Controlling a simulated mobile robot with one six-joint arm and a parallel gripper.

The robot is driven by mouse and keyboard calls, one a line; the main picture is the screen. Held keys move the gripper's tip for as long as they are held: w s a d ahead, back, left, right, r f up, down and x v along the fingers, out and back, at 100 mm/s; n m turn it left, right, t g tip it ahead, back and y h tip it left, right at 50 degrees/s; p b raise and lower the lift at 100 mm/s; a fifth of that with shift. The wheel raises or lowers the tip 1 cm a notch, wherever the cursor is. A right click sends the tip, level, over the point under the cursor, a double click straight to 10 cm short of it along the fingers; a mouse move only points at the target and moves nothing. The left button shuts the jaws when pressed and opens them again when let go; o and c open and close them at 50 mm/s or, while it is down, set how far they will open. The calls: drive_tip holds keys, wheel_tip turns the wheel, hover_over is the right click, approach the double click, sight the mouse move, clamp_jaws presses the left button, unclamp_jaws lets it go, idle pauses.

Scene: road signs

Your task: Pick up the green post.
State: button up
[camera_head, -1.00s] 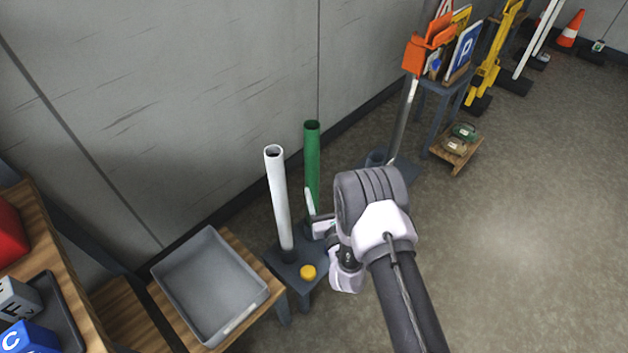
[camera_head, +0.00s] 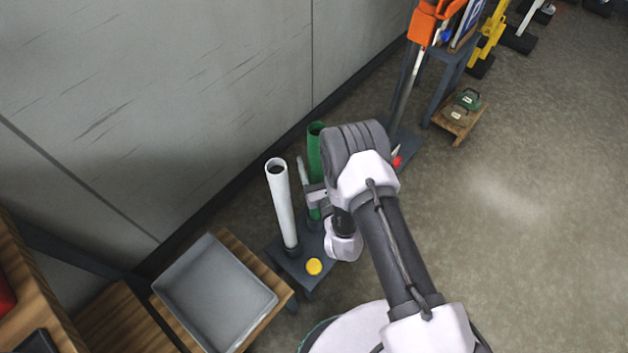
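The green post (camera_head: 314,150) stands upright on a small dark stand (camera_head: 289,262) near the wall, with its lower part partly hidden behind my gripper. A white post (camera_head: 281,205) stands to its left on the same stand. My gripper (camera_head: 311,196) is at the green post's lower half, with one pale finger showing on the post's left side. The other finger is hidden by the wrist. I cannot tell whether the fingers touch the post.
A yellow disc (camera_head: 314,266) lies on the stand's front. A grey tray (camera_head: 215,297) sits on a wooden table to the left. An orange-topped pole (camera_head: 423,25) and a low wooden platform (camera_head: 458,122) stand to the right. The floor at right is open.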

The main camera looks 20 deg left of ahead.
sight(317, 129)
drive_tip(key=shift+s+d, duration=0.1)
drive_tip(key=shift+s, duration=0.05)
drive_tip(key=c, duration=0.4)
clamp_jaws()
wheel_tip(317, 129, up, 18)
drive_tip(key=p, duration=0.7)
